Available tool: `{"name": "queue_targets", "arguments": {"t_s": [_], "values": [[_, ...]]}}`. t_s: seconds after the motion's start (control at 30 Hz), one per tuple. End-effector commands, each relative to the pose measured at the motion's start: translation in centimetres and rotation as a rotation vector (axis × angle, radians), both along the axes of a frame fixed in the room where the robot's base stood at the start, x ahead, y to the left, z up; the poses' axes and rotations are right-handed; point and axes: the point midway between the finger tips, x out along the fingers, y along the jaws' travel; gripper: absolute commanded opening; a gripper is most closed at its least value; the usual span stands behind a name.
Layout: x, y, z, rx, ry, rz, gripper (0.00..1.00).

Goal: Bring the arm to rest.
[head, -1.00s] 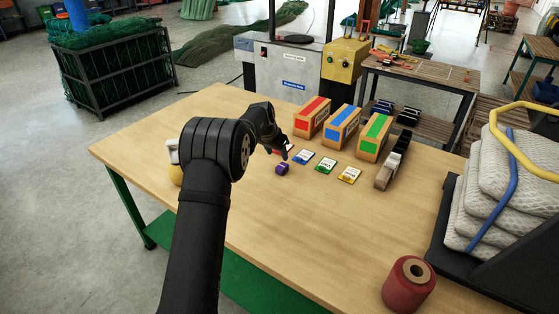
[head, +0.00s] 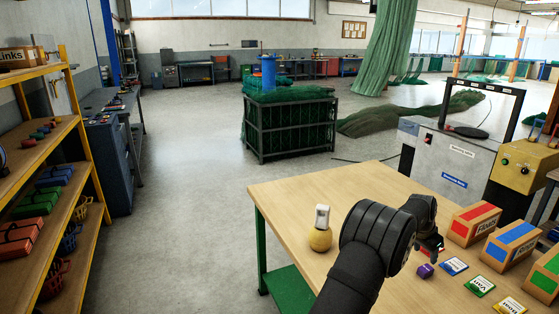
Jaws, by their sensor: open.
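My arm reaches over the wooden table (head: 300,190) from the bottom of the head view. My gripper (head: 431,246) is at the end of a bent black wrist, low over the table near the red-marked box (head: 474,222). Its jaws are open and nothing shows held in them. A red-edged card lies partly hidden beneath or beside the gripper. A small purple block (head: 425,270) lies just in front of it, apart from the fingers as far as I can tell.
Cards in blue (head: 454,266), green (head: 479,286) and yellow (head: 510,306) lie right of the gripper. Blue-marked (head: 512,245) and green-marked (head: 545,276) boxes stand behind. A yellow round object with a white top (head: 320,232) stands left of my arm. A loaded shelf (head: 75,110) is far left.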

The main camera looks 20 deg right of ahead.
Motion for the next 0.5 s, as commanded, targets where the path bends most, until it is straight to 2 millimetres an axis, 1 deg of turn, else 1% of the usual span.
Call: {"name": "queue_targets", "arguments": {"t_s": [0.03, 0.2, 0.5], "values": [[0.0, -0.4, -1.1, 0.001, 0.001, 0.000, 0.53], [-0.1, -1.6, -4.0, 0.001, 0.001, -0.001, 0.53], [-0.1, -3.4, -8.3, -0.001, 0.000, -0.002, 0.53]]}}
